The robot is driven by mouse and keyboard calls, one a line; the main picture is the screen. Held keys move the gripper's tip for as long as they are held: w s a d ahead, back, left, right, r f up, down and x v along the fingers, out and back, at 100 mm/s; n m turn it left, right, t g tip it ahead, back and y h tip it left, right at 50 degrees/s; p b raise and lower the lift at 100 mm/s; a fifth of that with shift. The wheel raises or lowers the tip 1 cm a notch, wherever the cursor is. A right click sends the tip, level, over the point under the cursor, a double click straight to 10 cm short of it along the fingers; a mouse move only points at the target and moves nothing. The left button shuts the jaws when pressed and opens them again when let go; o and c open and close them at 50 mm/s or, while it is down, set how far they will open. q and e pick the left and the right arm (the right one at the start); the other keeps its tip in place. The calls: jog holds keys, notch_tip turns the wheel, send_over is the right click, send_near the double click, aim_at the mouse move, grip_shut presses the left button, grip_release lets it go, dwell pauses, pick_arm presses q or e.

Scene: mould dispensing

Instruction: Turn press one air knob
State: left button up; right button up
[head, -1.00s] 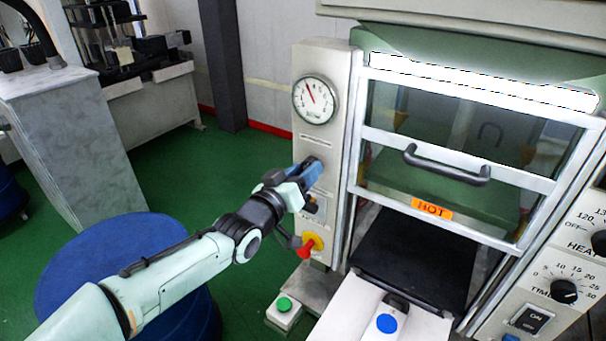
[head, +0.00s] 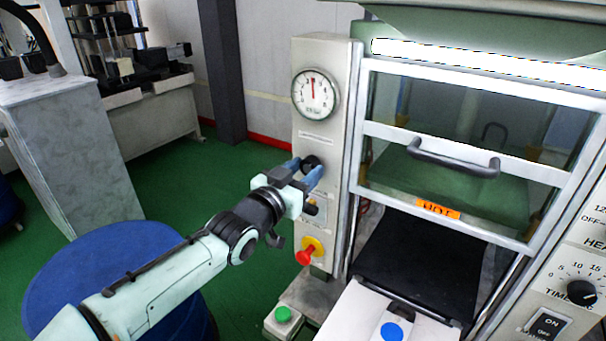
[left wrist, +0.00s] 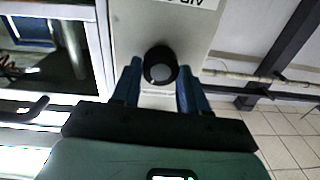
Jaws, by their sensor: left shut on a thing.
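The black air knob (head: 311,163) is on the front of the pale press column, below the round pressure gauge (head: 316,94). The gauge needle points nearly straight up. My left gripper (head: 307,169) is shut on the knob, with a blue finger on either side of it. In the left wrist view, the round knob (left wrist: 160,66) with its grey centre sits between the two blue fingertips of the gripper (left wrist: 159,84). A label above it is only partly in view. My right gripper does not show.
Below the knob are another dark control (head: 312,208) and a red knob on a yellow base (head: 307,252). A framed press door with a handle (head: 453,158) stands to the right. A blue drum (head: 105,265) is under my left arm. Green floor lies behind.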

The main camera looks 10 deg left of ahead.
pick_arm(q)
jog(key=o, duration=1.1)
jog(key=shift+c, duration=0.2)
jog(key=shift+s+a, duration=0.2)
jog(key=shift+s, duration=0.2)
jog(key=b+v, duration=0.2)
jog(key=v, duration=1)
jog(key=shift+s, duration=0.25)
